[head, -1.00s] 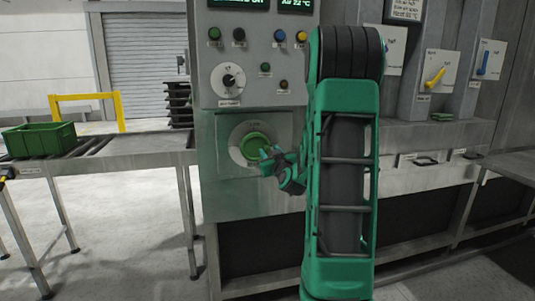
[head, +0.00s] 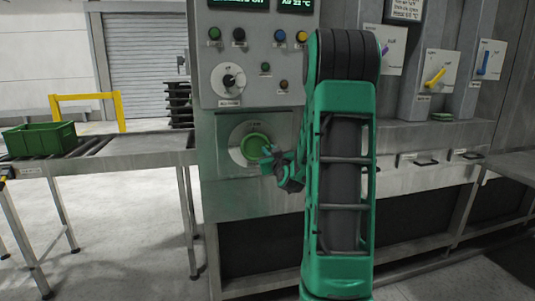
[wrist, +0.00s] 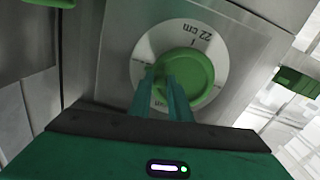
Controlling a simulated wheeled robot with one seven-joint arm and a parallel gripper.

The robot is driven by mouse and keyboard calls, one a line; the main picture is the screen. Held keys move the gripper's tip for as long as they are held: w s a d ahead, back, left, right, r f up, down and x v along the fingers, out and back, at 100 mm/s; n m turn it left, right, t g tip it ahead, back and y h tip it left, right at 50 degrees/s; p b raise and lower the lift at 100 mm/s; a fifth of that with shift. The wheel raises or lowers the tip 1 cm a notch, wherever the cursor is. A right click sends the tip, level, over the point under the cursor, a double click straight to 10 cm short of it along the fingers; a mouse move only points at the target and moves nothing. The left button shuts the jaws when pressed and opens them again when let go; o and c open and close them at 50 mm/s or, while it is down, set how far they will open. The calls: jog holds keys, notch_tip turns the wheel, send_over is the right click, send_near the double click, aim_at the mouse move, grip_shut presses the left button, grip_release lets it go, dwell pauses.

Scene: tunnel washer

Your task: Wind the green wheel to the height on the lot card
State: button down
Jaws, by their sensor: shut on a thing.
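The green wheel (head: 254,147) sits on a white round dial plate (head: 237,134) on the grey machine front. In the wrist view the wheel (wrist: 206,72) fills the middle of the white dial (wrist: 219,50), which carries the print "22 cm" beside a small mark. More print at the dial's lower edge is partly hidden by my fingers. My gripper (head: 268,155) is shut on the wheel; in the wrist view its two green fingers (wrist: 173,84) reach its near side. A framed card (head: 405,9) at the top right has small print, cut off by the picture edge, not surely readable.
Above the wheel are a black knob (head: 228,80), several coloured buttons and lit displays. Levers, one yellow (head: 435,77) and one blue (head: 484,63), are at the right. A green crate (head: 39,139) stands on the conveyor (head: 110,157) at the left.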

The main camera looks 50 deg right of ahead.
jog(key=shift+f, duration=0.2)
jog(key=shift+w+a+f+m, duration=0.15)
jog(key=shift+f+m, duration=0.35)
jog(key=shift+m, duration=0.9)
jog(key=shift+w+a+f+m, duration=0.1)
jog(key=shift+a+f+m, duration=0.3)
jog(key=shift+m, duration=1)
jog(key=shift+w+a+f+m, duration=0.1)
jog(key=shift+f+m, duration=0.45)
jog(key=shift+m, duration=0.85)
jog(key=c, duration=1.6)
grip_release()
jog(key=shift+c, duration=0.2)
jog(key=shift+r, duration=0.1)
